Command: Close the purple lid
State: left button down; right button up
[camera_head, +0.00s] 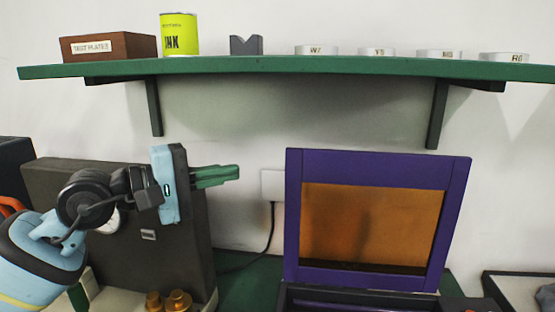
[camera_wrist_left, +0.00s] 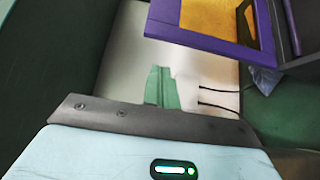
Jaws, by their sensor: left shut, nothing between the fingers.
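The purple lid (camera_head: 374,170) stands raised, nearly upright, in the head view, with an orange see-through panel (camera_head: 370,225) in its frame. Its lower edge meets a dark box (camera_head: 350,296), cut off by the picture's bottom edge. My left gripper (camera_head: 236,174) is left of the lid, near its upper part, with green fingers shut and empty, pointing right. A gap separates the fingertips from the lid. In the left wrist view the shut fingers (camera_wrist_left: 160,86) show, with the purple lid frame (camera_wrist_left: 200,42) at the upper right. My right gripper is not in view.
A green shelf (camera_head: 300,65) above holds a brown box (camera_head: 108,47), a yellow can (camera_head: 179,34), a grey block and several white rings. A dark grey machine (camera_head: 130,225) stands behind my left arm. Orange-brown parts (camera_head: 168,301) are below. A black cable hangs from a wall socket (camera_head: 273,186).

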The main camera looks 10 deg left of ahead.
pick_arm(q)
jog(key=p+x, duration=0.2)
jog(key=x, duration=0.8)
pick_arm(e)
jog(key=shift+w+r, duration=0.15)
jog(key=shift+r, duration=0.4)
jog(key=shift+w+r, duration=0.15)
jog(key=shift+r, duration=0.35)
pick_arm(q)
jog(key=shift+s, duration=0.1)
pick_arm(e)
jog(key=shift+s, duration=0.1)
